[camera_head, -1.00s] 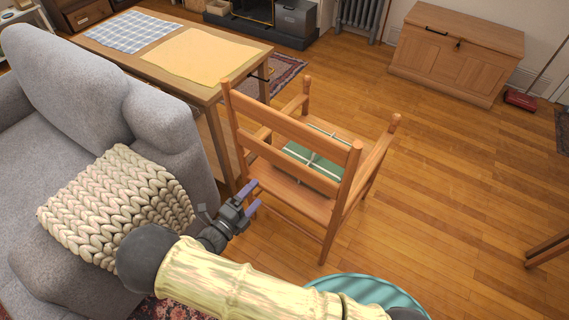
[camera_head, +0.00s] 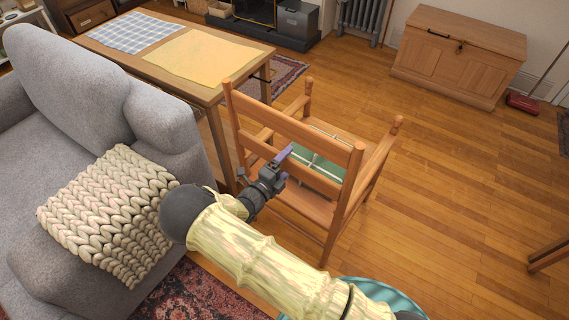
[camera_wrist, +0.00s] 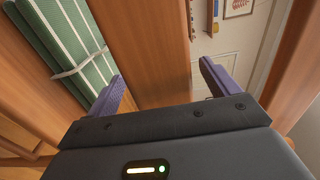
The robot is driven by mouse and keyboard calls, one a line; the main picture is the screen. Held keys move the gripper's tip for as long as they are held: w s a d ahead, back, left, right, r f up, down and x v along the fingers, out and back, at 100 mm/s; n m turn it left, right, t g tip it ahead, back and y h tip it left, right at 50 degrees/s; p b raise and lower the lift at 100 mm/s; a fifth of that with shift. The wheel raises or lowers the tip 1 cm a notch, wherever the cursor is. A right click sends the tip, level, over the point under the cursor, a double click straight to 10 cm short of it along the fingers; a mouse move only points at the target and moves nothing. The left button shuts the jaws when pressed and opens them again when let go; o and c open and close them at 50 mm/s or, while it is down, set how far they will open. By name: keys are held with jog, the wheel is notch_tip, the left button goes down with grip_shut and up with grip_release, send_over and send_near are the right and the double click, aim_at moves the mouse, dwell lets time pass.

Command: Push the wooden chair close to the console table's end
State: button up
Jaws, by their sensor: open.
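The wooden chair (camera_head: 347,197) stands upright on the floor at the right end of the console table (camera_head: 212,92), with its slatted back toward me. My gripper (camera_head: 280,166) is open at the chair's back, near the lower slat. In the wrist view a wooden chair part (camera_wrist: 145,50) lies ahead, between the two purple fingertips (camera_wrist: 160,85). I cannot tell whether the fingers touch it.
A grey sofa (camera_head: 70,110) with a chunky knit throw (camera_head: 105,215) stands at the left, close to the table. A teal round object (camera_head: 385,292) is at the bottom, partly behind my arm. A wooden chest (camera_head: 455,55) stands at the back right. The floor right of the chair is clear.

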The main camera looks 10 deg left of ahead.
jog(key=shift+w+d, duration=0.2)
jog(key=shift+w, duration=0.15)
